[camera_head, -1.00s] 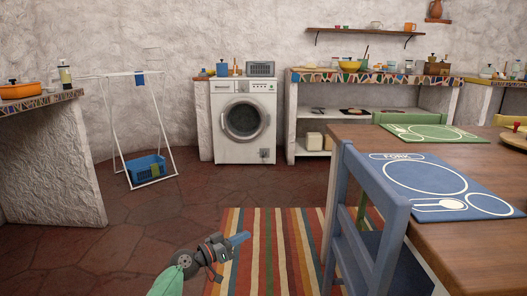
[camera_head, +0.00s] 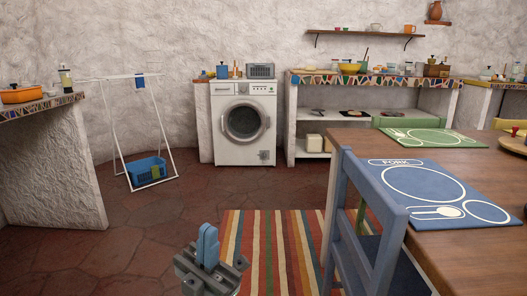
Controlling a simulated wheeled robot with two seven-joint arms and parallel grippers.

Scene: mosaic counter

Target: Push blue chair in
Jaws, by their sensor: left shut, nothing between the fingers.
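The blue chair (camera_head: 368,215) stands at the left side of the wooden table (camera_head: 480,246), its backrest toward the striped rug and its seat partly under the tabletop. Its lower legs are cut off by the bottom edge of the view. My left gripper (camera_head: 207,246) is at the bottom centre-left, over the floor and the rug's left edge. Its blue fingers are together, point upward and hold nothing. It is apart from the chair, to its left. My right gripper is not in view.
The striped rug (camera_head: 262,245) lies between gripper and chair. A blue placemat (camera_head: 437,192) and a green placemat (camera_head: 432,138) lie on the table. A green chair (camera_head: 412,122) stands behind it. A washing machine (camera_head: 243,122) and drying rack (camera_head: 142,130) stand at the back. The floor between is clear.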

